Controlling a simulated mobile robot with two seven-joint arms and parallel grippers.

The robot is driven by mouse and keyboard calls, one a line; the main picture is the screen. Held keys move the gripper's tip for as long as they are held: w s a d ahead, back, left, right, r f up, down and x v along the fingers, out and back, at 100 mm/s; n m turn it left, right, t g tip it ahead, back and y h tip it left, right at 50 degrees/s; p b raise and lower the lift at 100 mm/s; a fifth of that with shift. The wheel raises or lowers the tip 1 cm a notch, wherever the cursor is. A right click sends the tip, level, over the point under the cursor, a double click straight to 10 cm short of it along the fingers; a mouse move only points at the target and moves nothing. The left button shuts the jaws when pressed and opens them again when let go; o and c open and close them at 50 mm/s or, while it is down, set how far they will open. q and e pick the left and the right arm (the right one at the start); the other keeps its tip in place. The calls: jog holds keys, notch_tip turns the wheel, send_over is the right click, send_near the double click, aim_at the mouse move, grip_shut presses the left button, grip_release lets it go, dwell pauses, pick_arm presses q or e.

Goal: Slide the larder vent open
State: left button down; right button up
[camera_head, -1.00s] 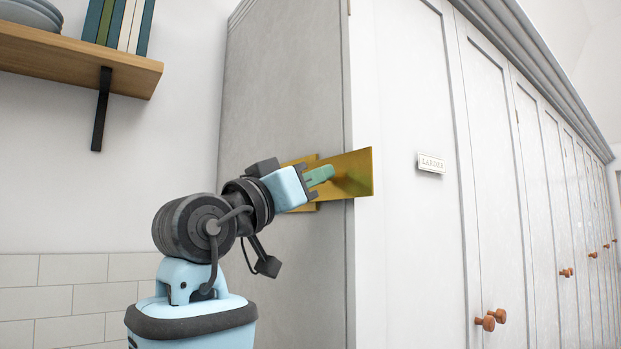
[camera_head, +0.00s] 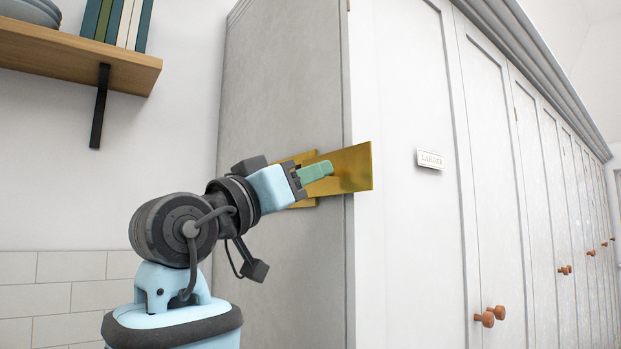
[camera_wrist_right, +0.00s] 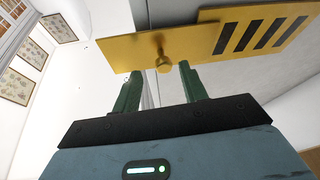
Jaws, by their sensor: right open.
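The larder vent is a brass plate on the cabinet's grey side panel. Its sliding plate (camera_head: 352,170) sticks out past the cabinet's front corner. In the right wrist view the sliding plate (camera_wrist_right: 130,53) carries a small round knob (camera_wrist_right: 162,62), and several dark slots show uncovered in the fixed plate (camera_wrist_right: 262,38) to its right. My right gripper (camera_head: 328,167) is in front of the vent; its green fingers hide the knob in the head view. In the wrist view the open fingers (camera_wrist_right: 160,70) lie either side of and just below the knob, apart from it. My left gripper is not in view.
A tall cabinet with a LARDER label (camera_head: 430,160) and wooden door knobs (camera_head: 490,317) runs off to the right. A wooden shelf (camera_head: 70,58) with books and plates is at upper left. Free room lies left of the cabinet.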

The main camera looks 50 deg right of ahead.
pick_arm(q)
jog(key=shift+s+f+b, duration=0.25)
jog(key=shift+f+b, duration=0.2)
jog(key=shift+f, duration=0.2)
pick_arm(e)
jog(key=v, duration=0.5)
jog(key=shift+a+f, duration=0.15)
jog(key=shift+a, duration=0.05)
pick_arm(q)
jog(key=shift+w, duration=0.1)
